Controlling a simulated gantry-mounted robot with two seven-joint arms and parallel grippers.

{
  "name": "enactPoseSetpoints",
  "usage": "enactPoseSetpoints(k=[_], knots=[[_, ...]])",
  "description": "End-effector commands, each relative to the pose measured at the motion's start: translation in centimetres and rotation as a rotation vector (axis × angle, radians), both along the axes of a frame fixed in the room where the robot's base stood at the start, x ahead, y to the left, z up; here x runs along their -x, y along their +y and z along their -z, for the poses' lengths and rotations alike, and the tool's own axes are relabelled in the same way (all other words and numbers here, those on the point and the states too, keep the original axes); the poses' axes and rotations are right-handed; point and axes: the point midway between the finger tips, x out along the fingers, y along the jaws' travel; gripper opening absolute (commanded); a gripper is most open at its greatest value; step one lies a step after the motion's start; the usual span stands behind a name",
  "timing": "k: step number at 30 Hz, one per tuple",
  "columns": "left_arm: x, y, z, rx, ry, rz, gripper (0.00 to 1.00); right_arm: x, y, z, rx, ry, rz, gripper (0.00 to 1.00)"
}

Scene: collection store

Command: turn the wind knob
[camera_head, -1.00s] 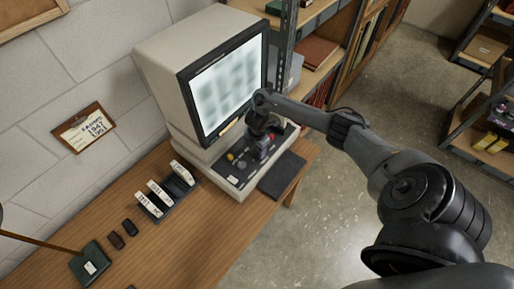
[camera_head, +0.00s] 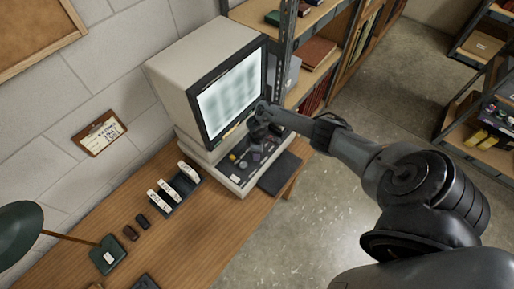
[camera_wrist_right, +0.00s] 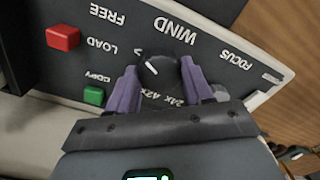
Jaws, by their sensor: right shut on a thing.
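A microfilm reader with a lit screen (camera_head: 230,95) stands on the wooden desk, its dark control panel (camera_head: 236,172) in front. In the right wrist view the panel is close and its lettering is upside down. A round black knob (camera_wrist_right: 158,74) with a white pointer line sits beside the WIND label (camera_wrist_right: 175,29). My right gripper (camera_wrist_right: 159,66) has its two purple fingers on either side of this knob and is shut on it. In the head view my right gripper (camera_head: 262,150) is down at the panel, and the knob is not clear there. My left gripper is not in view.
A red button (camera_wrist_right: 63,38) and a green button (camera_wrist_right: 94,96) sit near the knob. A grey knob (camera_wrist_right: 221,93) is close to one finger. A rack of white boxes (camera_head: 174,187) and a green lamp (camera_head: 22,232) stand on the desk. Shelving (camera_head: 290,50) rises behind.

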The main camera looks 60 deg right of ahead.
Motion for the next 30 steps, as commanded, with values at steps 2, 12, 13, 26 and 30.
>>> enactPoseSetpoints(k=[2, 12, 13, 26, 30], knots=[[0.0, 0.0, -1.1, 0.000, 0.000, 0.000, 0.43, 0.0, 0.2, -0.4, -0.003, 0.001, 0.074, 0.20], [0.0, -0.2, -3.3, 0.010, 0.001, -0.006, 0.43, 0.0, 0.1, -0.4, -0.003, 0.000, 0.399, 0.20], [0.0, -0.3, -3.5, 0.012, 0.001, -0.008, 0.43, 0.0, 0.2, -0.3, -0.004, 0.001, 0.426, 0.20], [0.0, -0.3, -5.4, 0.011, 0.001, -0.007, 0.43, -0.1, 0.2, -0.2, -0.003, 0.001, 0.813, 0.20], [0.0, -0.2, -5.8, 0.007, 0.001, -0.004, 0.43, -0.1, 0.1, -0.2, -0.003, 0.001, 0.907, 0.20]])
